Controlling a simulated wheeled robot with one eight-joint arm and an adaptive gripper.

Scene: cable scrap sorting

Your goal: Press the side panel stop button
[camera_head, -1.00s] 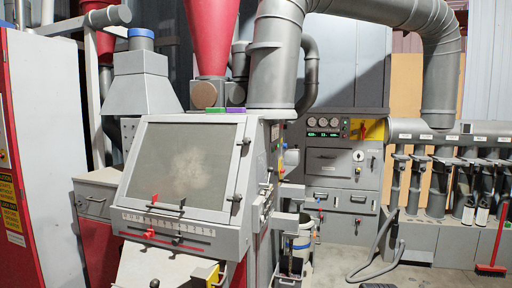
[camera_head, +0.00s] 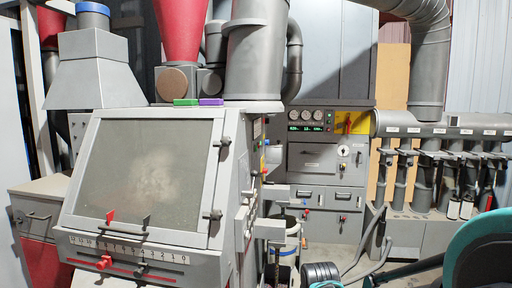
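The side panel (camera_head: 252,185) is the narrow grey right flank of the large sloped-front machine, seen at a steep angle. A teal and black arm part of mine (camera_head: 485,250) shows at the lower right, well apart from the panel.
The machine's dusty window (camera_head: 150,170) fills the left. Behind stands a grey cabinet (camera_head: 325,200) with gauges, a green display and a red handle on a yellow plate (camera_head: 352,123). Grey pipes (camera_head: 425,190) line the right wall. A bucket (camera_head: 285,245) and hose (camera_head: 375,235) are near the floor.

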